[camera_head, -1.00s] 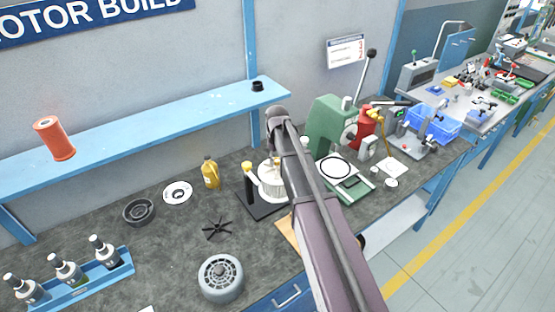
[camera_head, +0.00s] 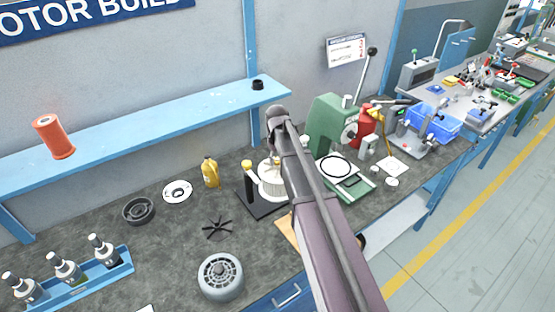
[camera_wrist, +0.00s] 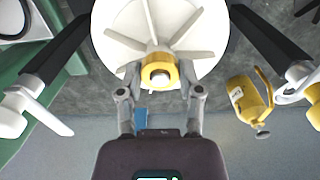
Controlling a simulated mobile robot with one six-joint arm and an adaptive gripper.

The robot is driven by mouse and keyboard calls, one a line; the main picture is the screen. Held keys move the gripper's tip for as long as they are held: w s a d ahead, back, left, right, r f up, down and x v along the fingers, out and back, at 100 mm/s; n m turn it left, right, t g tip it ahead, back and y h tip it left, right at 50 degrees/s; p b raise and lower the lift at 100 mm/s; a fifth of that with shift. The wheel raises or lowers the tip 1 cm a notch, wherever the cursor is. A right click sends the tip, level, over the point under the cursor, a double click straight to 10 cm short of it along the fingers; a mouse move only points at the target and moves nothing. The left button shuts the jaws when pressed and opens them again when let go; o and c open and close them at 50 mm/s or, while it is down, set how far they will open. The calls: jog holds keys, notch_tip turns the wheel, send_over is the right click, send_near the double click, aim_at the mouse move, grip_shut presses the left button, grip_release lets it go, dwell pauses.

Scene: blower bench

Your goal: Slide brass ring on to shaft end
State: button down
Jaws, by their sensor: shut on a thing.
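The brass ring (camera_wrist: 148,76) is between the fingertips of my gripper (camera_wrist: 160,88) in the wrist view, and the gripper is shut on it. A pale round shaft end (camera_wrist: 162,77) shows inside the ring's opening. I cannot tell how far the ring sits over the shaft. Behind it are a white bladed fan (camera_wrist: 192,48) and a white round body (camera_wrist: 113,30). In the head view the white body (camera_head: 268,184) stands on a black base (camera_head: 249,203), partly behind my arm. My gripper and the ring are hidden there.
A black post with a yellow top (camera_head: 248,176) stands beside the white body. A yellow bottle (camera_head: 210,172) is to its left and a green press (camera_head: 326,122) to its right. A loose black fan (camera_head: 217,229) and a grey motor housing (camera_head: 220,277) lie on the bench nearer the front.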

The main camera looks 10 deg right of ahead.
jog(key=shift+c, duration=0.9)
grip_release()
jog(key=shift+r, duration=0.1)
